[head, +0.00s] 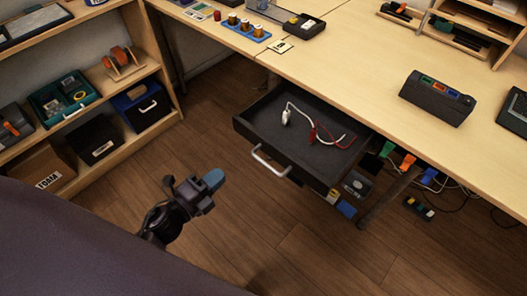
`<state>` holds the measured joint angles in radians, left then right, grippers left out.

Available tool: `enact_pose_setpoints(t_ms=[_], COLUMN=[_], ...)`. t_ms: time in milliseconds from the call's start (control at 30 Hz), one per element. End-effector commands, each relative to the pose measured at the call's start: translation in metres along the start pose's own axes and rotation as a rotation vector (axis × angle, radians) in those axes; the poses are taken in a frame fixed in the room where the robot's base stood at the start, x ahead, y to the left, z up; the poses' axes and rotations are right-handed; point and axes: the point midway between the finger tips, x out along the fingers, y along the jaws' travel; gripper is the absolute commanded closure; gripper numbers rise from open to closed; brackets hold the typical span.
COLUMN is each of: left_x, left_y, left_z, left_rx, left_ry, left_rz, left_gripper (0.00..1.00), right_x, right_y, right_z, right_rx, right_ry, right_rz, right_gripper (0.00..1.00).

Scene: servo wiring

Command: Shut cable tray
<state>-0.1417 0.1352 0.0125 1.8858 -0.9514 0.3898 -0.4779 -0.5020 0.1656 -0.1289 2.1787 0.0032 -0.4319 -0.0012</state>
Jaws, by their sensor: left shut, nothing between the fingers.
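The cable tray (262,122) is a dark drawer under the wooden desk, pulled out toward me. A white cable and a red cable lie inside it. Its pale bar handle (268,162) is on the front face. My left gripper (212,181) is shut and empty, in front of the tray and to the left of the handle, apart from it. My right gripper is not in view.
The wooden desk (345,70) spans the upper right, with a dark box (437,97) on it. A shelf unit with bins (62,97) stands at the left. A desk leg (385,200) and hanging cables are right of the tray. The floor (300,245) before the tray is clear.

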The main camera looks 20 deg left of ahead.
Motion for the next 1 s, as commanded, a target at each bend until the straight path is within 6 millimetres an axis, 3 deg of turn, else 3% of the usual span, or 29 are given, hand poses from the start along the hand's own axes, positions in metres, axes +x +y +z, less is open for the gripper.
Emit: enact_pose_setpoints(t_ms=[267, 800, 1000], left_x=[0.017, 0.108, 0.13], left_y=[-0.001, -0.001, -0.001], left_z=[-0.003, -0.004, -0.004], left_rx=[0.037, 0.034, 0.033], left_ry=[0.018, 0.016, 0.015], left_rz=[-0.009, -0.007, -0.006], left_gripper=[1.0, 1.0, 1.0], right_x=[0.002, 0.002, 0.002], right_y=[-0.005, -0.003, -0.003], right_z=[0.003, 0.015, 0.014], right_rx=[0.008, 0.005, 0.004], right_ry=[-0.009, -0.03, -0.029], right_rz=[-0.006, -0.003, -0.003], right_gripper=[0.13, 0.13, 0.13])
